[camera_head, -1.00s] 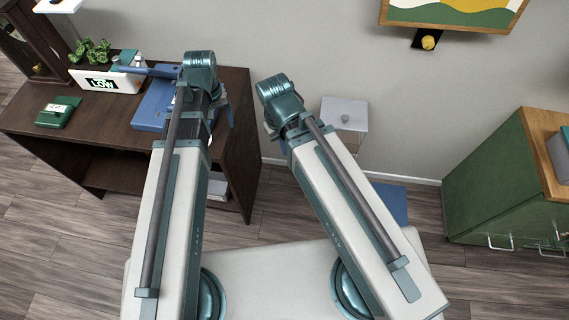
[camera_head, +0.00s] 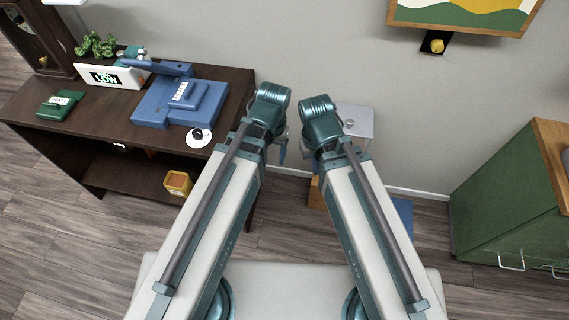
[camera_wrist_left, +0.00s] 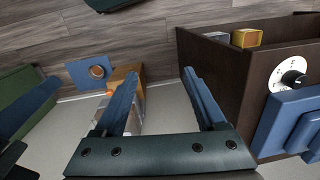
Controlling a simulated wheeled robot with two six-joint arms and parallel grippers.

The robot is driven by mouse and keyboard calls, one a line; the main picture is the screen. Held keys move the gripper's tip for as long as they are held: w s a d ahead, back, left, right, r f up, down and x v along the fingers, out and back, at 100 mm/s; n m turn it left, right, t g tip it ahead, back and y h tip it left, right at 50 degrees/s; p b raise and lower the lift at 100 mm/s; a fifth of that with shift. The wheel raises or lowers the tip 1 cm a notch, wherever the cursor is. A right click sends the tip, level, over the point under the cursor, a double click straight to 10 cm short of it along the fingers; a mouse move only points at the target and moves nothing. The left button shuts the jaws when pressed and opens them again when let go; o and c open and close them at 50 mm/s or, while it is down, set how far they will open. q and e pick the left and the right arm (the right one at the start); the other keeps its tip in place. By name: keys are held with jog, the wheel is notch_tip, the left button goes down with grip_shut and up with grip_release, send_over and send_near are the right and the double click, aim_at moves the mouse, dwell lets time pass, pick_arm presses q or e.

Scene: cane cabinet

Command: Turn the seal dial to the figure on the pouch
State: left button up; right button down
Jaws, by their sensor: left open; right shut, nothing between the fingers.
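The seal dial (camera_head: 199,137) is a white disc with a black knob at the front edge of the blue sealing machine (camera_head: 150,108) on the dark desk. It also shows at the right of the left wrist view (camera_wrist_left: 290,78). A green packet with a white label (camera_head: 60,104), perhaps the pouch, lies at the desk's left; its figure is too small to read. My left gripper (camera_wrist_left: 157,76) is open and empty, to the right of the desk and apart from the dial. My right gripper (camera_head: 307,150) is shut and empty beside it, its fingertips partly hidden.
A yellow bin (camera_head: 178,183) is on the lower shelf. A small grey cabinet (camera_head: 356,121) stands behind my right arm; a green cabinet (camera_head: 508,200) is at right.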

pick_arm(q)
jog(key=shift+s+d+f+m, duration=0.2)
jog(key=shift+s+d, duration=0.15)
jog(key=shift+d, duration=0.1)
jog(key=shift+s+d+f+m, duration=0.2)
jog(key=shift+s+d, duration=0.1)
jog(key=shift+d, duration=0.15)
pick_arm(e)
jog(key=shift+s+d+f, duration=0.2)
jog(key=shift+d+f, duration=0.2)
jog(key=shift+d, duration=0.2)
